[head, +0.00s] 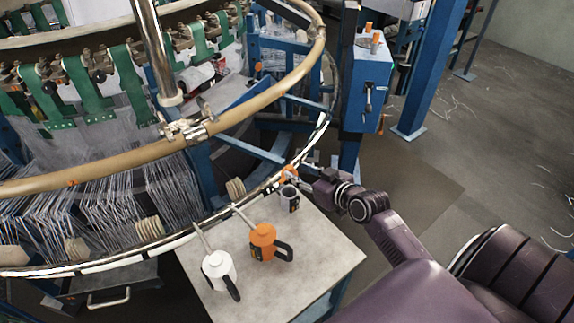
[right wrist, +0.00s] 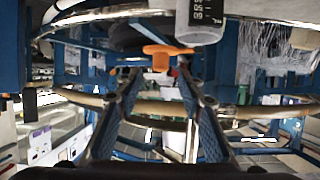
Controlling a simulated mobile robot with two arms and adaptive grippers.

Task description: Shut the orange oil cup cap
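The orange oil cup cap (head: 288,172) stands raised at the rim of a small grey cup (head: 291,198) beside the table's back edge. In the right wrist view the orange cap (right wrist: 160,54) is near the fingertips, and the grey cup (right wrist: 201,20) with dark markings is at the top right. My right gripper (head: 312,187) is just right of the cup and cap. In the right wrist view its fingers (right wrist: 160,72) are spread apart, with nothing clearly held between them. Whether a finger touches the cap cannot be told. My left gripper is out of view.
An orange oil can (head: 263,236) and a white oil can (head: 217,266) stand on the grey table (head: 320,258). The loom's tan ring (head: 262,108) curves behind. A blue control box (head: 367,85) stands behind my right arm. The table's right part is clear.

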